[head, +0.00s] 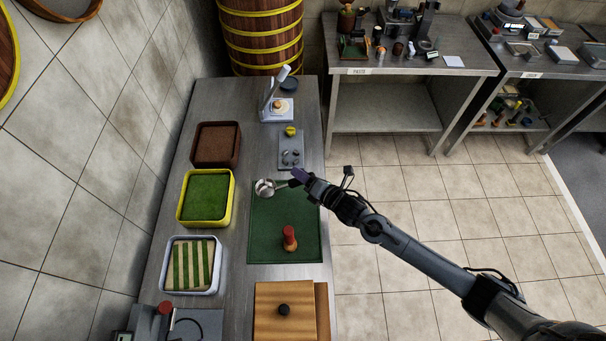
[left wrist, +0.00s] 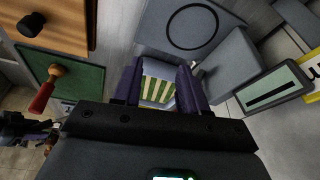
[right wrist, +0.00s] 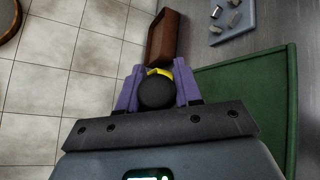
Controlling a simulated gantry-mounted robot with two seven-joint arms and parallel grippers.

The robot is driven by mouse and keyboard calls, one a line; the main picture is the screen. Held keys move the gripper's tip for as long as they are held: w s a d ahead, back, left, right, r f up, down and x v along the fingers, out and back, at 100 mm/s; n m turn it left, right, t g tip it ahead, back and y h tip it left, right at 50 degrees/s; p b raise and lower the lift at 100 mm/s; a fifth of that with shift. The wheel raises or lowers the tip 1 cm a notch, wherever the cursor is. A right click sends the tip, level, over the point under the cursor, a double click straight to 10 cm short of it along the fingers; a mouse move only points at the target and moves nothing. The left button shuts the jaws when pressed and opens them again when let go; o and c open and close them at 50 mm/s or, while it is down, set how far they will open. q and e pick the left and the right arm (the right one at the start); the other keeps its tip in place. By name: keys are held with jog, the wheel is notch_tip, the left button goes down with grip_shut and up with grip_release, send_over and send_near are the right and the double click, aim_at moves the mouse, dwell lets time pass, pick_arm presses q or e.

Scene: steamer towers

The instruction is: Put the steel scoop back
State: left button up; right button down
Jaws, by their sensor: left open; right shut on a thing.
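The steel scoop (head: 265,187) is held over the upper left of the green mat (head: 262,225), its round bowl pointing left. My right gripper (head: 298,178) is shut on its handle, right of the bowl. In the right wrist view a dark round handle end (right wrist: 157,93) sits between the fingers of my right gripper (right wrist: 158,78), and the bowl is hidden. I cannot tell whether the scoop touches the mat. My left gripper (left wrist: 158,80) is open and empty; the striped tray (left wrist: 158,92) shows beyond its fingers. It is not seen in the head view.
Brown (head: 237,145), yellow-rimmed (head: 233,190) and white (head: 217,270) trays line the left side. A wooden board with a black knob (head: 270,325) is in front.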

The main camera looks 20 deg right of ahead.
notch_tip(320, 180, down, 6)
jog(key=b, duration=0.4)
jog(key=shift+r+b, duration=0.1)
jog(key=shift+b, duration=0.2)
dwell(0.3)
jog(key=shift+f+b, duration=0.4)
jog(key=shift+f, duration=0.15)
jog(key=c, duration=0.7)
grip_release()
jog(key=shift+f, duration=0.15)
jog(key=shift+s, duration=0.1)
